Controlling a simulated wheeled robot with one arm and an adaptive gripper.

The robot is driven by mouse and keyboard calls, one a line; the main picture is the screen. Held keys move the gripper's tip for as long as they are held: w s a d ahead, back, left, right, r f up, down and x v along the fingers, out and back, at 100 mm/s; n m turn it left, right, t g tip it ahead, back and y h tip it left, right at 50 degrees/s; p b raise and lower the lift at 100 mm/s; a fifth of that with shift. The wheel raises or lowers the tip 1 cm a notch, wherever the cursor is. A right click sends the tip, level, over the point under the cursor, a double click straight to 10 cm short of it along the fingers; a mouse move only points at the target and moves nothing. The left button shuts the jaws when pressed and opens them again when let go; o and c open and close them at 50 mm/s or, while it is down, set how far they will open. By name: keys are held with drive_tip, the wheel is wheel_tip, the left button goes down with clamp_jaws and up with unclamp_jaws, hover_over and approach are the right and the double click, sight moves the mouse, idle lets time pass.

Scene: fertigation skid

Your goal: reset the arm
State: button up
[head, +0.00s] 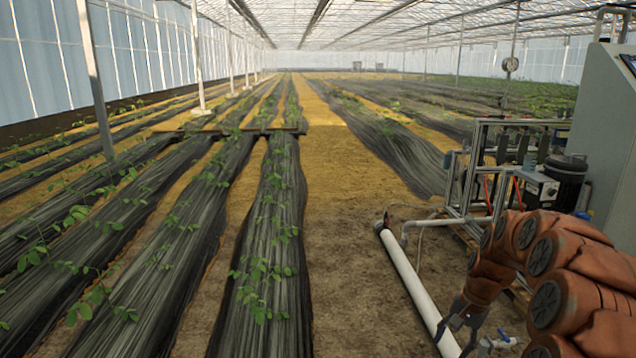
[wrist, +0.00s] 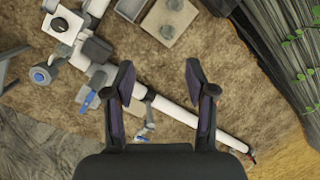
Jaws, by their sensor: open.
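My arm, in a brown-orange cover, is folded at the lower right of the head view. My gripper (head: 459,322) hangs at its end, low in that view, near the white pipe (head: 414,285) on the ground. In the wrist view my gripper (wrist: 160,85) points down with its two dark fingers wide apart. Nothing is held between the fingers. The white pipe (wrist: 174,110) runs slantwise below them, with a small blue-handled valve (wrist: 146,130) on it. I cannot tell the height of the gripper above the pipe.
The skid frame (head: 470,165) with a dark pump (head: 566,180) and a grey cabinet (head: 606,130) stands at the right. Plant rows under black film (head: 270,240) lie at the left. The dirt path (head: 345,190) in the middle is clear.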

drive_tip(key=s+a+r+n+g, duration=0.1)
drive_tip(key=s+a+r+n, duration=0.25)
drive_tip(key=s+a, duration=0.35)
drive_tip(key=s+a+r+n, duration=0.2)
drive_tip(key=s+a+r, duration=0.3)
drive_tip(key=s, duration=0.4)
drive_tip(key=s+a+n+g+h, duration=0.1)
drive_tip(key=s+n+h, duration=0.2)
drive_tip(key=s, duration=1.8)
drive_tip(key=s+p+v, duration=0.2)
drive_tip(key=p+v, duration=1)
drive_tip(key=s+d+r+p+v, duration=0.1)
drive_tip(key=s+p+v, duration=0.2)
drive_tip(key=p+v, duration=0.9)
drive_tip(key=shift+a+r+t, duration=0.3)
drive_tip(key=shift+r, duration=0.05)
drive_tip(key=shift+s, duration=0.1)
